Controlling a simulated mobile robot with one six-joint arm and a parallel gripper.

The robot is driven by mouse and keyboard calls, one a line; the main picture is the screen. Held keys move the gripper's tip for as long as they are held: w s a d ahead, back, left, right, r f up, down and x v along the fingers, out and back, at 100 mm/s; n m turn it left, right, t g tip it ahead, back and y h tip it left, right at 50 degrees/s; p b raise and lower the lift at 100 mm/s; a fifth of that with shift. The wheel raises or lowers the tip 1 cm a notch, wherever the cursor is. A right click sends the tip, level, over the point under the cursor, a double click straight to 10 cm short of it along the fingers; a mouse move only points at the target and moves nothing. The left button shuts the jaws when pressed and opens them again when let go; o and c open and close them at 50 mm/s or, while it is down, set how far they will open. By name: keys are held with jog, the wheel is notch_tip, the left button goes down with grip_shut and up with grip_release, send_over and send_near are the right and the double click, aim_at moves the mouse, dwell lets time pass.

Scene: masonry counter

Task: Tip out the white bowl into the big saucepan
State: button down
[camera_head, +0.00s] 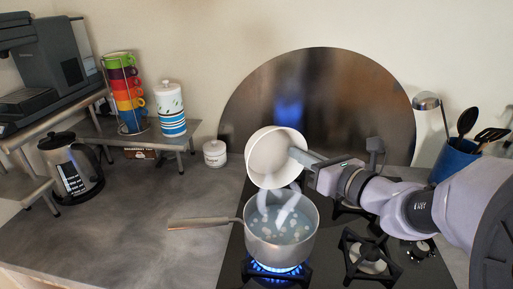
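The white bowl (263,150) is tilted on its side above the far rim of the saucepan, its opening facing the camera. My gripper (301,157) is at the bowl's right edge and appears shut on its rim; the exact finger contact is small in the picture. The bowl's inside looks empty from here. The big saucepan (302,243) stands on a lit burner, its handle pointing left. It holds bluish liquid with several pale pieces in it. Pale curved shapes show over the liquid, below the bowl; I cannot tell if they are reflections.
Blue flames (275,267) burn under the saucepan. A free burner (369,257) is to its right. A small white jar (214,153), a kettle (72,167) and a blue utensil holder (453,161) stand around. The grey counter (140,225) at left is clear.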

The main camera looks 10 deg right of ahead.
aim_at(295, 145)
jog(key=w+g+p, duration=0.1)
jog(key=p, duration=0.1)
jog(key=w+g+p, duration=0.1)
jog(key=p, duration=0.1)
jog(key=w+h+p, duration=0.1)
jog(key=p, duration=0.2)
jog(key=shift+w+a+r+g, duration=0.15)
jog(key=shift+a+r+g, duration=0.1)
jog(key=shift+g, duration=0.15)
jog(key=w+f+g+p, duration=0.1)
jog(key=g+p, duration=0.1)
jog(key=p, duration=0.8)
jog(key=w+f+m+g+h+p, duration=0.1)
jog(key=w+g+p, duration=0.1)
jog(key=p, duration=0.7)
jog(key=w+a+f+g+h+p, duration=0.1)
jog(key=g+p, duration=0.2)
jog(key=p, duration=0.7)
jog(key=shift+w+f+p, duration=0.2)
jog(key=shift+w+p, duration=0.05)
jog(key=shift+p, duration=0.05)
jog(key=w+a+f+m+g+h+p, duration=0.1)
jog(key=w+f+g+p, duration=0.2)
jog(key=w+f+g, duration=0.1)
jog(key=shift+w+f+g, duration=0.2)
jog(key=shift+w+g, duration=0.25)
jog(key=shift+g, duration=0.25)
